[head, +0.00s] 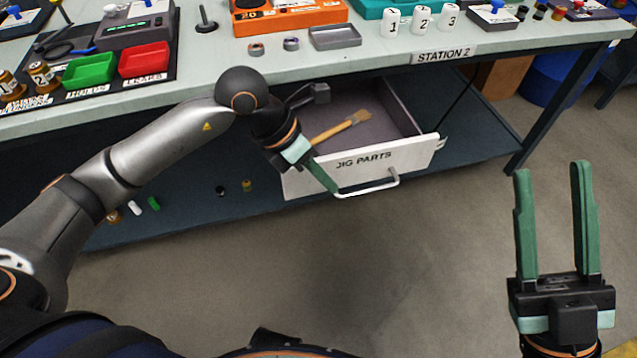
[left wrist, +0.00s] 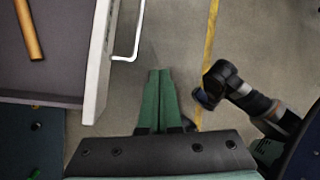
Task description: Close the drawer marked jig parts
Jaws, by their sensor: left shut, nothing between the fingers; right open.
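The drawer marked JIG PARTS (head: 362,160) stands open under the table labelled STATION 2. Its white front has a white bar handle (head: 368,191). A brush with a wooden handle (head: 340,127) lies inside. My left gripper (head: 332,189) is shut and empty at the drawer front, by the left end of the handle; in the head view I cannot tell whether it touches. In the left wrist view the shut green fingers (left wrist: 160,75) are just outside the drawer front (left wrist: 100,60), apart from it. My right gripper (head: 550,168) is open and empty, over the floor at the right.
The table top (head: 300,60) holds an orange device, red and green trays, numbered white cups and small parts. A lower shelf (head: 200,220) with several small items lies below. A table leg (head: 540,125) stands right of the drawer. The floor before the drawer is clear.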

